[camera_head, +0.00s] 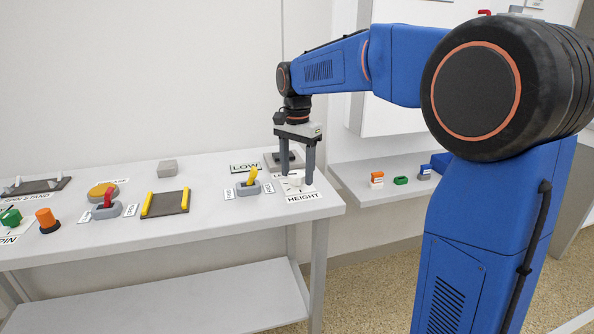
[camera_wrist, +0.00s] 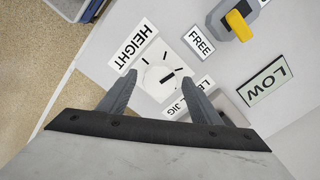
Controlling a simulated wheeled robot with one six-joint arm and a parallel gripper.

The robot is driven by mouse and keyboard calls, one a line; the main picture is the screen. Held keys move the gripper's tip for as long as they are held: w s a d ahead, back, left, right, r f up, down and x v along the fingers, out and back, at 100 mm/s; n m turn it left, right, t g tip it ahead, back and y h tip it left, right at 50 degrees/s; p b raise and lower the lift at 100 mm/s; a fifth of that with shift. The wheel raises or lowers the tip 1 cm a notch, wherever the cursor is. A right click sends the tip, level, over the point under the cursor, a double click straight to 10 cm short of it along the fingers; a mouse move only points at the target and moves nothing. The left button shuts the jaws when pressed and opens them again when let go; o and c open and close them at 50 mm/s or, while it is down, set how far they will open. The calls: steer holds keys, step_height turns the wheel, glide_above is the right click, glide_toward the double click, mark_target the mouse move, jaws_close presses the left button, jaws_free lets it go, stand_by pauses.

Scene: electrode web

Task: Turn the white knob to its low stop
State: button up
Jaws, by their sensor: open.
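The white knob (camera_wrist: 157,77) sits on a white dial plate with black tick marks, beside the HEIGHT label (camera_wrist: 136,45). A dark pointer line shows on the knob. In the head view the knob (camera_head: 295,181) is partly hidden by my fingers, near the table's right end. My gripper (camera_head: 296,179) points down with its fingers open, one on each side of the knob. In the wrist view my gripper (camera_wrist: 158,82) straddles the knob, with gaps on both sides. I cannot tell whether the fingertips reach down to the knob's height.
A LOW sign (camera_wrist: 267,82) and a dark grey block (camera_head: 283,160) are behind. The table's right edge is close.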

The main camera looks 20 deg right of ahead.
steer(key=shift+c, duration=0.2)
steer(key=c, duration=1)
steer(key=shift+n, duration=0.4)
steer(key=n, duration=0.4)
steer(key=shift+n, duration=0.3)
steer(key=n, duration=0.4)
steer(key=shift+n, duration=0.3)
steer(key=n, duration=0.5)
steer(key=shift+n, duration=2.5)
